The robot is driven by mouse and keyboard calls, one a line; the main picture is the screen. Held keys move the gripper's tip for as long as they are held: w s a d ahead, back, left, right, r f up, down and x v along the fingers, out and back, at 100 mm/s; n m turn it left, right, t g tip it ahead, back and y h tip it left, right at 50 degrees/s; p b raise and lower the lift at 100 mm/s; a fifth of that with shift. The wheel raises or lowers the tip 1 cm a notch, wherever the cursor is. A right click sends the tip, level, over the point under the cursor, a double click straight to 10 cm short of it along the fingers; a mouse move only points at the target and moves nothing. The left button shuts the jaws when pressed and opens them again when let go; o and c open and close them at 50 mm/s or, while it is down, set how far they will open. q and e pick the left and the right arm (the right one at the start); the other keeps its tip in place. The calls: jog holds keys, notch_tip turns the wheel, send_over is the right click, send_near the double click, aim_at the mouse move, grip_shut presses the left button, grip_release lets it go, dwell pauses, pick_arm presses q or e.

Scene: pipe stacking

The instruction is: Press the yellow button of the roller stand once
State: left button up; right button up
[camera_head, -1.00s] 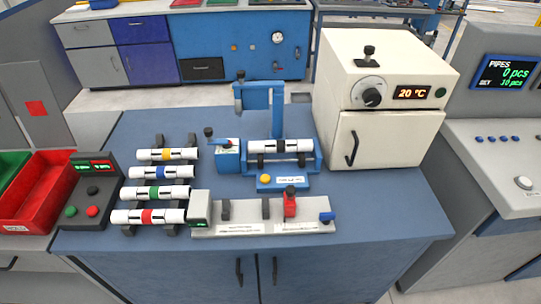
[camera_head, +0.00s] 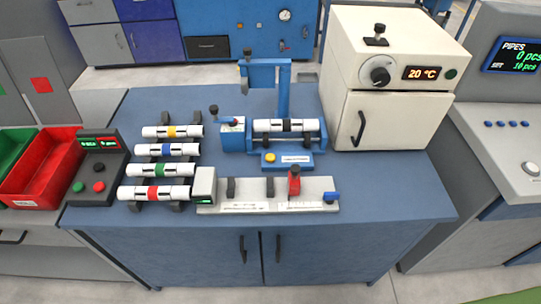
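The roller stand (camera_head: 287,135) is blue and stands at the back middle of the blue workbench. A white pipe with a black band (camera_head: 287,125) lies level on its rollers. The yellow button (camera_head: 269,158) sits on the left of a low blue box at the front of the stand, beside a white label. Nothing covers the button. A blue post with an overhead arm (camera_head: 266,65) rises behind the pipe. Neither of my grippers is in view.
Several banded pipes lie on a dark rack (camera_head: 160,160) at left. A grey fixture with a red clamp (camera_head: 270,194) lies in front of the stand. A cream oven (camera_head: 390,90) stands at right. A black control box (camera_head: 97,170) and red bin (camera_head: 45,168) are far left.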

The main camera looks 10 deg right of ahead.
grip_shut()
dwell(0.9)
